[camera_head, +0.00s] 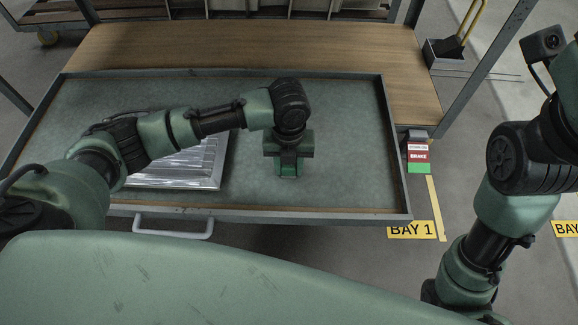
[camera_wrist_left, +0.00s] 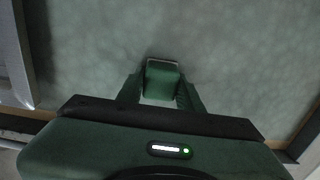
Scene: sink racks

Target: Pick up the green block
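The green block (camera_wrist_left: 162,82) lies between the two fingers of my left gripper (camera_wrist_left: 161,92) in the left wrist view. A finger stands close along each side of it, and I see no clear gap. In the head view my left gripper (camera_head: 288,166) points down over the grey-green tray floor, with the green block (camera_head: 288,171) partly hidden between the fingers. I cannot tell whether the fingers press on the block or whether it is clear of the floor. My right arm stands at the right edge of the head view; its gripper is out of the picture.
The tray (camera_head: 399,190) has a raised metal rim and a front handle (camera_head: 173,226). A ribbed metal rack (camera_head: 197,164) lies in it, left of my gripper and partly under my arm. The tray floor right of the gripper is clear. A red-and-green brake tag (camera_head: 418,156) hangs at right.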

